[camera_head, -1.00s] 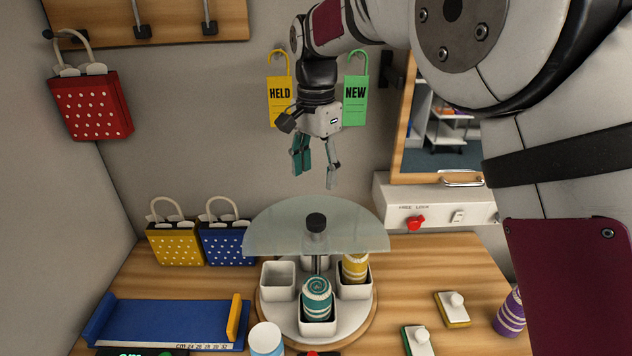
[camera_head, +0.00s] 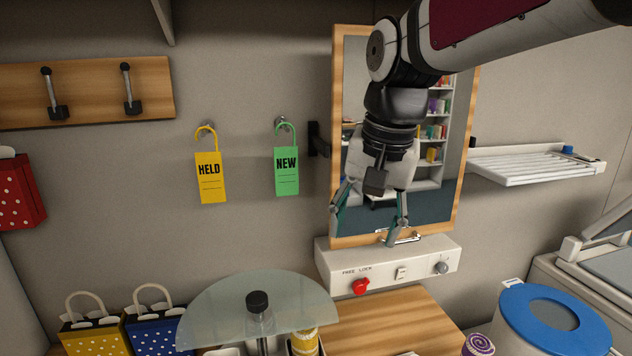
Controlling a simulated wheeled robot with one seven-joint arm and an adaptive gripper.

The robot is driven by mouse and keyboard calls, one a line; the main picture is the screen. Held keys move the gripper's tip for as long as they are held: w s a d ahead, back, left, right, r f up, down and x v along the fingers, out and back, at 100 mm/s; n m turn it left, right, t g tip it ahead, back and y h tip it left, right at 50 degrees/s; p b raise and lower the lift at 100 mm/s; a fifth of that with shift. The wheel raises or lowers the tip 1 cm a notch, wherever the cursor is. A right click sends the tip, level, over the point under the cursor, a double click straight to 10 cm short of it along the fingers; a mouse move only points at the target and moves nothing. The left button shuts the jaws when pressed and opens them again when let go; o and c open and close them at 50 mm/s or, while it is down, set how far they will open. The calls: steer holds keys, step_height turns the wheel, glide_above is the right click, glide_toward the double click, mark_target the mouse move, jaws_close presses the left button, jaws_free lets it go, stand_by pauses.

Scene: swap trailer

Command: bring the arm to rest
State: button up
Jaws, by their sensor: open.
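My gripper (camera_head: 368,228) hangs from my arm at the upper right of centre, pointing down. Its fingers are spread apart and nothing is between them. I cannot tell whether the fingertips touch the frame or box.
A glass half-disc (camera_head: 235,315) covers the carousel at lower left. Yellow HELD (camera_head: 209,185) and green NEW (camera_head: 287,180) tags hang on the wall. A slatted rack (camera_head: 530,168) and a blue-lidded bin (camera_head: 520,318) are at right. The wooden counter (camera_head: 400,325) is bare below the box.

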steer(key=s+d+f+n+t, duration=0.1)
steer(key=s+d+f, duration=0.1)
steer(key=s+d, duration=0.4)
steer(key=s+d+f+n+t+h+b, duration=0.1)
steer(key=s+d+f+n+t, duration=0.1)
steer(key=s+d, duration=0.4)
steer(key=s+f, duration=0.1)
steer(key=s, duration=0.3)
steer(key=shift+s+f, duration=0.2)
steer(key=shift+s, duration=0.05)
steer(key=shift+a, duration=0.15)
stand_by(0.3)
